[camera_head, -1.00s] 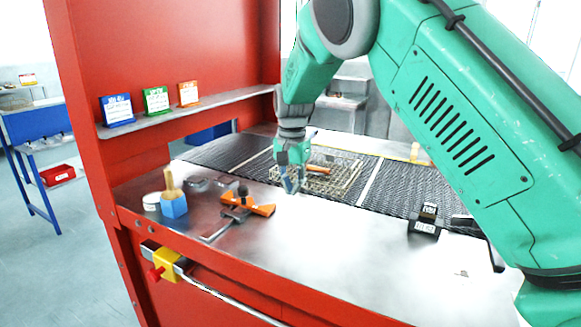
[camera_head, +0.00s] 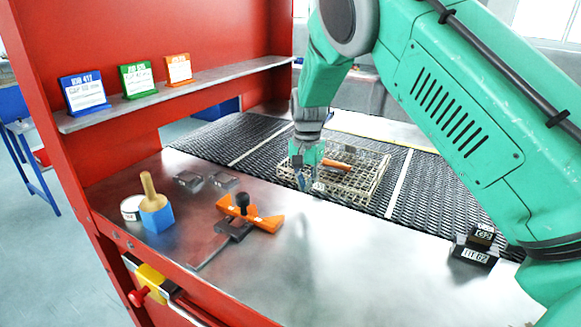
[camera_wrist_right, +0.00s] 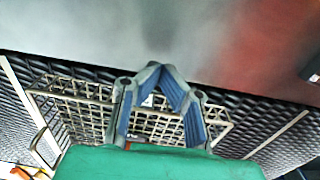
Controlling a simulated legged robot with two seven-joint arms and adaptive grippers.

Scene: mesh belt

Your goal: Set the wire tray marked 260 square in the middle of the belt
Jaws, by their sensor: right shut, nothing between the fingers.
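The wire tray (camera_head: 372,186) lies on the dark mesh belt (camera_head: 215,141), between two pale lines across it. A small white tag shows on its near side, too small to read. A thing with an orange handle (camera_head: 336,164) lies in the tray. My right gripper (camera_head: 303,184) is shut and empty at the tray's near left part; I cannot tell whether it touches. In the right wrist view the blue-lined fingers (camera_wrist_right: 162,72) meet at their tips in front of the tray (camera_wrist_right: 82,112). My left gripper is not in view.
A steel table (camera_head: 330,255) runs in front of the belt, mostly clear. On it stand a blue block with a wooden handle (camera_head: 157,212), an orange clamp-like tool (camera_head: 262,220) and dark labelled blocks (camera_head: 474,250). Three job cards, one of them green (camera_head: 138,79), stand on the shelf.

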